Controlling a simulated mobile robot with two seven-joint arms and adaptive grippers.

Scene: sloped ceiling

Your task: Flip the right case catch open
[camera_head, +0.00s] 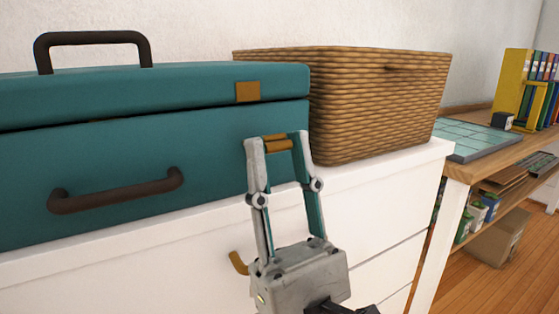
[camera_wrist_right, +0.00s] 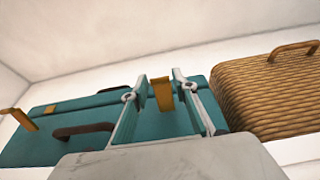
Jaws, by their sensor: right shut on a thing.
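A teal case (camera_head: 110,160) stands on a white cabinet, its lid down on its body. A brass plate (camera_head: 248,91) of the right catch sits on the lid near the right end. My right gripper (camera_head: 277,140) is in front of the case's right part, its fingers closed on the brass catch flap (camera_head: 276,146) below that plate. In the right wrist view the flap (camera_wrist_right: 162,95) shows between the fingers. Another brass piece (camera_wrist_right: 20,118) sticks out at far left there, near a brass plate (camera_wrist_right: 50,108) on the lid. My left gripper is not in view.
A wicker basket (camera_head: 375,105) stands close to the case's right end. Dark handles sit on the case's top (camera_head: 95,38) and front (camera_head: 115,192). A brass hook-shaped piece (camera_head: 238,262) shows beside my gripper's base. A wooden desk (camera_head: 480,160) is at right.

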